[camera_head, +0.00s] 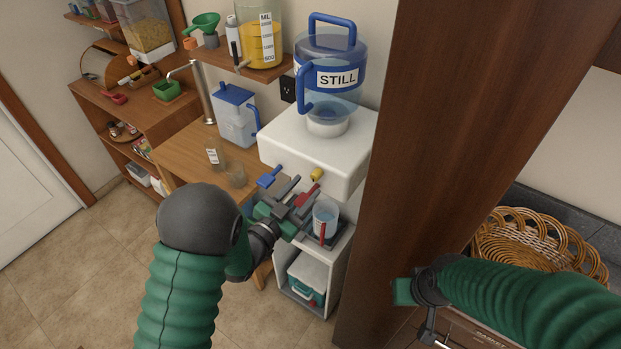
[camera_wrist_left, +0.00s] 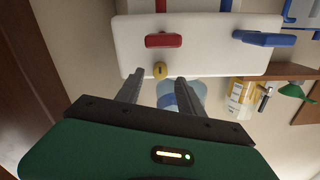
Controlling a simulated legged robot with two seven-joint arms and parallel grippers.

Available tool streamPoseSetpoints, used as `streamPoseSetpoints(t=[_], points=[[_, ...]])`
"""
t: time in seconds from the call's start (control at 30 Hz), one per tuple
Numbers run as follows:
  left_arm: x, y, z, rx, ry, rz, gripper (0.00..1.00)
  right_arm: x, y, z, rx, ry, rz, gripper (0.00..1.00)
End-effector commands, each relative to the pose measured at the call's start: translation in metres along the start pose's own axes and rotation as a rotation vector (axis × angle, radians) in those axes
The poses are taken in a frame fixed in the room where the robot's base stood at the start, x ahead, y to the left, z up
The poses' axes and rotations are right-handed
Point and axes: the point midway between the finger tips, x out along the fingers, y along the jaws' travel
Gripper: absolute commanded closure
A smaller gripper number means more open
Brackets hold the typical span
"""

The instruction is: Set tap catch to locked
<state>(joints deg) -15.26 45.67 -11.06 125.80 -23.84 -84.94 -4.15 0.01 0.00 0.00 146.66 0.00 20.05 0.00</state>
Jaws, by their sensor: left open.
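The white water dispenser (camera_head: 318,145) carries a blue tap (camera_head: 268,177), a red tap (camera_head: 307,193) and a small yellow catch (camera_head: 316,174) on its front. In the left wrist view, the yellow catch (camera_wrist_left: 160,71) lies ahead, between the fingertip lines, with the red tap (camera_wrist_left: 164,40) just beyond and the blue tap (camera_wrist_left: 262,39) to the right. My left gripper (camera_head: 294,191) is open in front of the dispenser and partly covers the red tap; its fingers also show in the wrist view (camera_wrist_left: 159,80). My right gripper (camera_head: 428,318) is at lower right, its jaws unclear.
A blue-capped STILL bottle (camera_head: 330,80) sits on the dispenser. A clear cup (camera_head: 325,217) stands below the taps, close to my left gripper. A pitcher (camera_head: 237,115) and glasses stand on the wooden counter. A brown panel (camera_head: 440,120) bounds the right side.

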Motion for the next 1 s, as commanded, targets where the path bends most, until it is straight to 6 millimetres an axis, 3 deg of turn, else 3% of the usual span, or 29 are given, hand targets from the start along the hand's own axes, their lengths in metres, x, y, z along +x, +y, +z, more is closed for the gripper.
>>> streamPoseSetpoints(t=[0.2, 0.5, 0.83, 1.0], points=[[0.032, 0.0, -0.001, -0.001, 0.001, 0.001, 0.55, -0.008, 0.0, -0.002, 0.0, 0.0, 0.0, 1.0], [0.036, 0.0, 0.0, -0.001, 0.0, 0.0, 0.55, -0.007, 0.0, -0.002, 0.0, -0.001, 0.0, 1.0], [0.036, 0.0, 0.0, 0.0, 0.0, -0.001, 0.98, -0.007, 0.0, -0.002, 0.0, 0.0, 0.0, 1.0], [0.035, 0.0, 0.0, 0.0, 0.0, -0.001, 1.0, -0.007, 0.0, -0.002, 0.0, 0.0, 0.0, 1.0]])
